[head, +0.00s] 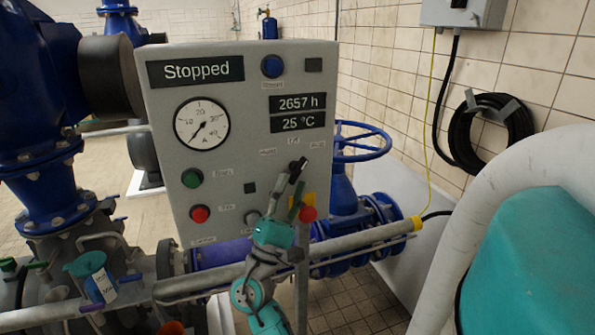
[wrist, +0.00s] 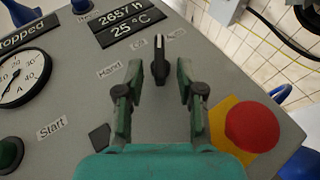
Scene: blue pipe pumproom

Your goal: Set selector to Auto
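The selector (wrist: 160,62) is a black knob with a white pointer line on the grey panel. In the wrist view its pointer is straight up, between the tilted Off label (wrist: 138,44) and a label on its right that is hard to read. The Hand label (wrist: 109,70) is to its left. My gripper (wrist: 158,82) is open, with one finger on each side of the knob and gaps showing between. In the head view my gripper (head: 293,192) is in front of the panel's lower right and partly hides the selector.
The panel (head: 245,110) display (head: 196,71) reads Stopped. A red emergency button (wrist: 252,127) on a yellow plate is close to my right finger. Green (head: 192,178) and red (head: 200,214) buttons are at left. A pipe (head: 220,277) crosses below; a blue handwheel (head: 358,142) stands behind.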

